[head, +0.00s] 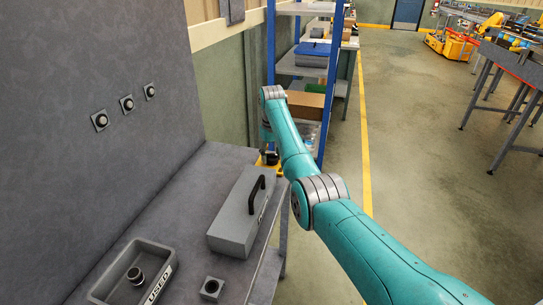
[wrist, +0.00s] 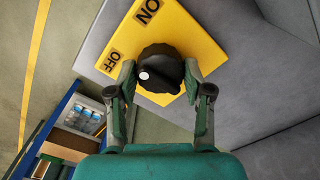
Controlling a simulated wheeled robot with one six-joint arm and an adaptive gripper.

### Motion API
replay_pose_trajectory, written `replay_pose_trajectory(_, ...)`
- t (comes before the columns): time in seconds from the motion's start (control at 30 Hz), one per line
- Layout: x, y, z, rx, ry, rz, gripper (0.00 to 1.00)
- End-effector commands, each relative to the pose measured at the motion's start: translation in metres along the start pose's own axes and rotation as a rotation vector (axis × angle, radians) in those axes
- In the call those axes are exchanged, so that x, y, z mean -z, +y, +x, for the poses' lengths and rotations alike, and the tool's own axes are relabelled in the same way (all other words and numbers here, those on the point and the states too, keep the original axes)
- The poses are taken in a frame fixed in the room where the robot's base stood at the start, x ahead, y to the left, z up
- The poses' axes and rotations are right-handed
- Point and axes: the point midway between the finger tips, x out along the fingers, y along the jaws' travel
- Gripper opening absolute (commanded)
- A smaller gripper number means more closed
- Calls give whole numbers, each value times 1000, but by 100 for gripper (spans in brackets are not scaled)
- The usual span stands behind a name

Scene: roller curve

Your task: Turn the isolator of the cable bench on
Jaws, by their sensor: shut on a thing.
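The isolator is a yellow plate (wrist: 185,35) with a round black knob (wrist: 161,62) on it, seen in the wrist view. The plate carries an ON label (wrist: 148,11) at the top and an OFF label (wrist: 114,61) at the left. The knob's white dot (wrist: 144,75) is at its lower left, on the OFF side. My gripper (wrist: 160,75) has one finger on each side of the knob and is shut on it. In the head view a bit of yellow plate (head: 262,163) shows at the bench's far end, mostly hidden by my arm.
The grey bench (head: 205,175) holds a handled grey box (head: 232,222), a tray marked USED (head: 110,290) with a dark round part in it, and a small square block (head: 212,288). A blue-framed shelf (head: 328,95) stands just beyond.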

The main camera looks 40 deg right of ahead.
Motion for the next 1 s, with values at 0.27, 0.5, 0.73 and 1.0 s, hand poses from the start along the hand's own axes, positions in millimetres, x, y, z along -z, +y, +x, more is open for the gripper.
replay_pose_trajectory(0.27,0,0,1,0,0,262,16)
replay_pose_trajectory(0.5,0,0,1,0,0,486,16)
replay_pose_trajectory(0.73,0,0,1,0,1,670,16)
replay_pose_trajectory(1.0,0,0,1,0,1,812,16)
